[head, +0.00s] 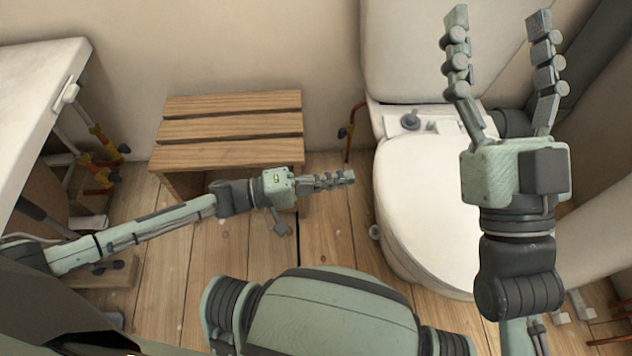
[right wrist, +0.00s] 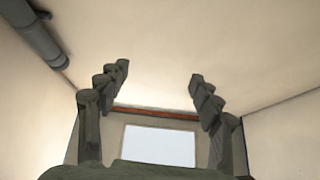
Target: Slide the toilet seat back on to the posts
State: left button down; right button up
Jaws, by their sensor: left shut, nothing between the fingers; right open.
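The white toilet seat (head: 425,190), with its lid down, lies over the toilet bowl in the head view. Behind its rear edge is a white ledge (head: 392,124) with a dark grey post (head: 411,121) standing up from it. My right arm covers the ledge's right side, so I cannot tell whether another post is there. My right gripper (head: 498,18) is open and empty, raised above the toilet with fingers pointing away. Its fingers also show in the right wrist view (right wrist: 160,88). My left gripper (head: 350,177) is shut and empty, left of the seat and apart from it.
A slatted wooden bench (head: 230,128) stands against the back wall. A white basin or counter (head: 35,90) with pipes below is at the left. The white cistern (head: 410,55) rises behind the toilet. Wooden floor (head: 330,235) lies open between bench and toilet.

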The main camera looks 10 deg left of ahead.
pick_arm(q)
jog(key=shift+s+d, duration=0.25)
jog(key=shift+d, duration=0.9)
jog(key=shift+s+d, duration=0.2)
jog(key=shift+d, duration=0.9)
pick_arm(e)
jog(key=shift+s+d+r+t, duration=0.2)
jog(key=shift+s+r+t, duration=0.05)
jog(key=shift+r+t, duration=0.2)
pick_arm(q)
jog(key=shift+s+d+r, duration=0.1)
jog(key=shift+d+r, duration=0.05)
jog(key=shift+s+d+p, duration=0.2)
jog(key=shift+d+p, duration=0.45)
jog(key=shift+p, duration=0.2)
jog(key=shift+d, duration=0.1)
pick_arm(e)
jog(key=f+g, duration=0.1)
jog(key=w+a+f+g, duration=0.1)
jog(key=f+g, duration=0.1)
jog(key=shift+w+a+f, duration=0.2)
jog(key=shift+w+f, duration=0.05)
jog(key=shift+f, duration=0.05)
pick_arm(q)
notch_tip(320, 180, up, 10)
send_over(381, 189)
jog(key=v, duration=0.2)
jog(key=shift+s, duration=0.1)
